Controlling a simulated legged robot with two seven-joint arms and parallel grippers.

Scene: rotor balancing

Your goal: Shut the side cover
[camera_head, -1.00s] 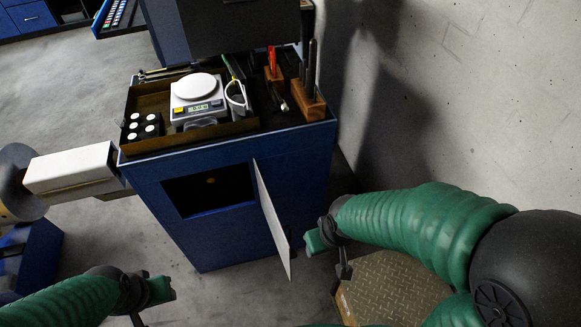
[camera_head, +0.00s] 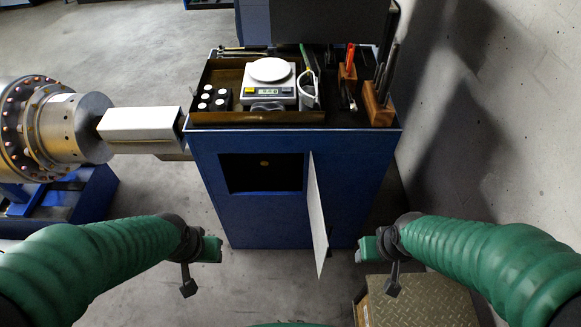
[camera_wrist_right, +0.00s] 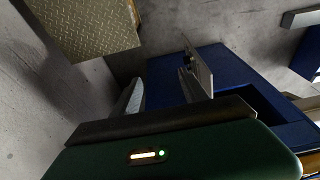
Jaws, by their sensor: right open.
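The side cover (camera_head: 317,215) is a thin white panel hinged at the right edge of a dark opening (camera_head: 262,173) in the blue cabinet's front (camera_head: 350,190). It stands open, swung outward. My right gripper (camera_head: 364,249) is to the right of the panel, apart from it. In the right wrist view its open fingers (camera_wrist_right: 162,92) are empty, and the cover (camera_wrist_right: 200,68) appears just beyond the right finger; whether they touch is unclear. My left gripper (camera_head: 212,249) is left of the cabinet's lower front, away from the cover; its jaws are too small to read.
On the cabinet top are a scale (camera_head: 270,85) in a brown tray (camera_head: 225,117), white-topped weights and a wooden tool block (camera_head: 378,105). A metal rotor (camera_head: 75,128) stands left. A box with a tread-plate top (camera_head: 420,300) lies below my right arm. A wall is right.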

